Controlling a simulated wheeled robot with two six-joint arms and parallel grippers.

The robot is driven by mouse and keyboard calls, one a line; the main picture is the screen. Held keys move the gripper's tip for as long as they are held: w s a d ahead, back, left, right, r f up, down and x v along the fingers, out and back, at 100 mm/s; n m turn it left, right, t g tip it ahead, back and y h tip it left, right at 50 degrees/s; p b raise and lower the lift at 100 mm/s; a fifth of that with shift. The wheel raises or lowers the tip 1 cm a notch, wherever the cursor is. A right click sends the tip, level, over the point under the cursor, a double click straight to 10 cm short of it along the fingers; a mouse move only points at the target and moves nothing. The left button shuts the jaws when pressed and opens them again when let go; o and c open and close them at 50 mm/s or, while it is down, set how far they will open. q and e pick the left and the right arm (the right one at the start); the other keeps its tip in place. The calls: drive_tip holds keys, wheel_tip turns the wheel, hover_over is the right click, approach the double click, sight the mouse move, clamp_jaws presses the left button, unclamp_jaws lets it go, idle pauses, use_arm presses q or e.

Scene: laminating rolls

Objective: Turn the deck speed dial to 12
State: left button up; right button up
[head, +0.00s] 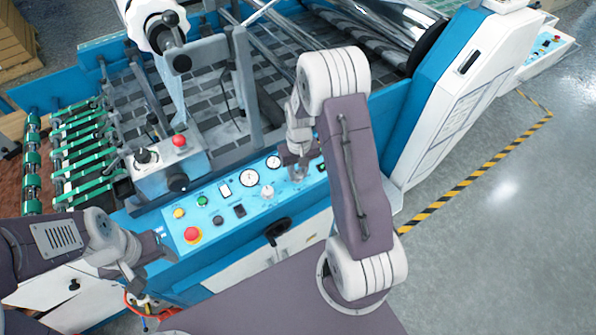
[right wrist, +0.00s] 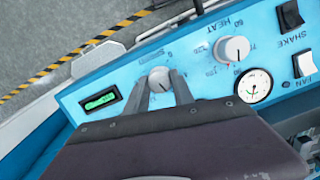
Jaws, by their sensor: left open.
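In the head view my right gripper (head: 298,160) is at the panel's right part, and the arm covers some of that part. My left gripper (head: 137,280) is open and empty, low at the left, away from the dial.
The HEAT dial (right wrist: 233,49), a round gauge (right wrist: 254,86), and SHAKE (right wrist: 290,15) and FAN (right wrist: 304,64) switches are close by. The red stop button (head: 192,234) and black handle (head: 277,231) stick out from the machine. Floor at right is clear.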

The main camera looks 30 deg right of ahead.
drive_tip(key=shift+w, duration=0.15)
clamp_jaws()
drive_tip(key=shift+m, duration=0.3)
drive_tip(key=shift+m, duration=0.3)
drive_tip(key=m+y, duration=0.1)
drive_tip(key=m, duration=0.2)
drive_tip(key=shift+d+p, duration=0.15)
drive_tip(key=shift+p, duration=0.15)
drive_tip(key=m, duration=0.3)
drive_tip(key=shift+d+m+t, duration=0.1)
drive_tip(key=shift+m+t, duration=0.2)
drive_tip(key=shift+t, duration=0.1)
drive_tip(key=shift+m+t+y, duration=0.3)
drive_tip(key=shift+m+y, duration=0.2)
drive_tip(key=shift+m, duration=1.6)
